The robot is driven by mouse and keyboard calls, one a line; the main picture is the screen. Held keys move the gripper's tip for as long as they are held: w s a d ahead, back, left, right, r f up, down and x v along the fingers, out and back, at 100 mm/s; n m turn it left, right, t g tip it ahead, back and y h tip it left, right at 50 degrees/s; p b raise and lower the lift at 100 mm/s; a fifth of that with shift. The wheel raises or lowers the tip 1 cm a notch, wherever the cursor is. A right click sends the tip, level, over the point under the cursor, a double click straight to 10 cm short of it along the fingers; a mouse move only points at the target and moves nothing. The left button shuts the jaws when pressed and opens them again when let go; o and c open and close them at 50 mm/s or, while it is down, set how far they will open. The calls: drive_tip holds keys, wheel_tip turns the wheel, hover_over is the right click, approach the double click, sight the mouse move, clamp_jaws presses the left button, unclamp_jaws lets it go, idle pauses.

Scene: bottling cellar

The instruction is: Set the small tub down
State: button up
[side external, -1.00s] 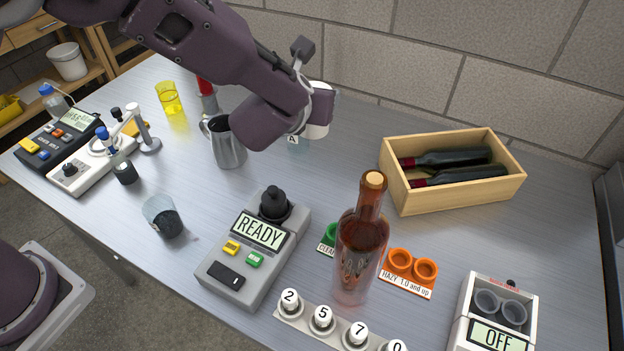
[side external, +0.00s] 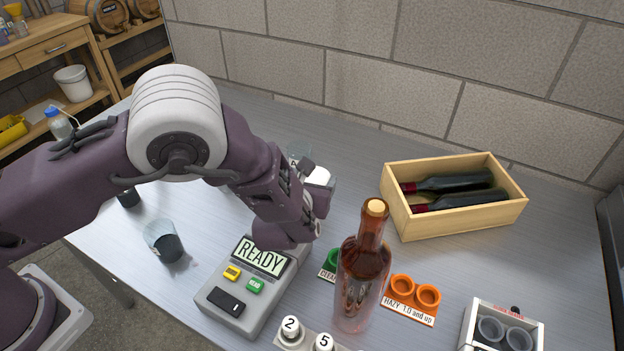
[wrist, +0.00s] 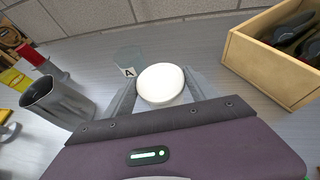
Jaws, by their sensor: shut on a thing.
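The small tub (wrist: 161,86) shows in the wrist view as a round, smooth white top between the two grey fingers. My gripper (wrist: 160,92) is shut on it, one finger on each side. The tub's sides and underside are hidden, so I cannot tell whether it touches the table. In the side view my arm's end blocks the fingers and most of what they hold. A clear beaker marked A (wrist: 128,62) stands just beyond the tub, to its left; it is partly visible behind my arm in the side view (side external: 298,151).
A grey metal jug (wrist: 58,100) stands left of my gripper. A wooden crate with bottles (side external: 455,222) is at right. The READY meter (side external: 250,285) and an amber corked bottle (side external: 361,265) stand in front. Bare table lies between beaker and crate.

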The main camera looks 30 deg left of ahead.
drive_tip(key=o, duration=1.7)
drive_tip(key=shift+f, duration=0.1)
